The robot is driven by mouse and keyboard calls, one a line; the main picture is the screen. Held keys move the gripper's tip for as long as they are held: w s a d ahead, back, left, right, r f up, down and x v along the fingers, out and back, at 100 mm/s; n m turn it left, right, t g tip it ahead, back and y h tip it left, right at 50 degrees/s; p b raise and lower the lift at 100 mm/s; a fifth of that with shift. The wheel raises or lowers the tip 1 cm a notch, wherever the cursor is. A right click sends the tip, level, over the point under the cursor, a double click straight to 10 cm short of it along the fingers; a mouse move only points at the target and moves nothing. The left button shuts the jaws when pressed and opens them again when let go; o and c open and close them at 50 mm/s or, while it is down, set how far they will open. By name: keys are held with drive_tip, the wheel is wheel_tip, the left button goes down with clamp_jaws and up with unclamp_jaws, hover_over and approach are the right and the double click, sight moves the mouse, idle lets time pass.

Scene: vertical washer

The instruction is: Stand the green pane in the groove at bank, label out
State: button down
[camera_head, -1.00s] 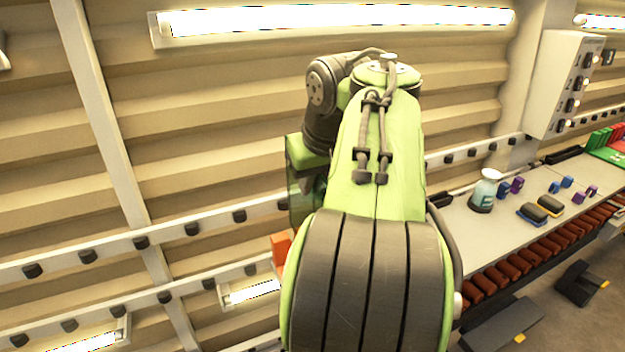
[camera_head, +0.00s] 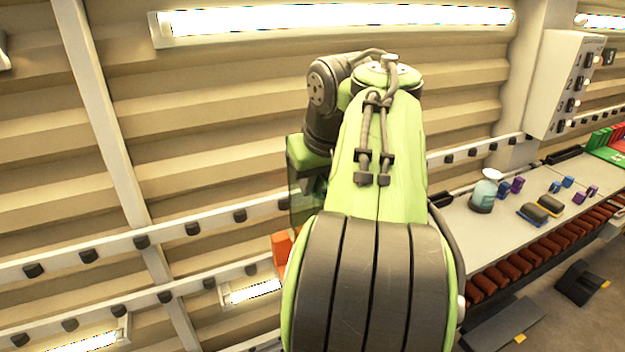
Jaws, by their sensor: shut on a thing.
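The green pane (camera_head: 301,205) is a dark, see-through sheet hanging roughly upright left of my forearm. My gripper (camera_head: 313,186) is at the pane, mostly hidden behind my green arm. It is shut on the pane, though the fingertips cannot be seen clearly. I cannot make out a label on the pane or which way it faces. No groove can be picked out; my arm covers the middle of the view.
A control box (camera_head: 565,85) hangs above. Rails with black knobs (camera_head: 141,243) run along the ribbed wall. An orange block (camera_head: 282,247) shows beside my arm.

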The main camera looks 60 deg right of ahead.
wheel_tip(320, 180, down, 10)
drive_tip(key=b, duration=0.9)
drive_tip(key=shift+f+b, duration=0.15)
drive_tip(key=shift+b, duration=0.25)
idle(4.2)
drive_tip(key=c, duration=1.1)
unclamp_jaws()
drive_tip(key=p+v, duration=1)
drive_tip(key=v, duration=0.5)
drive_tip(key=shift+w+p, duration=0.15)
drive_tip(key=shift+p, duration=0.15)
drive_tip(key=shift+s+a+r, duration=0.2)
drive_tip(key=shift+s+r, duration=0.1)
drive_tip(key=shift+r, duration=0.2)
drive_tip(key=shift+f, duration=0.15)
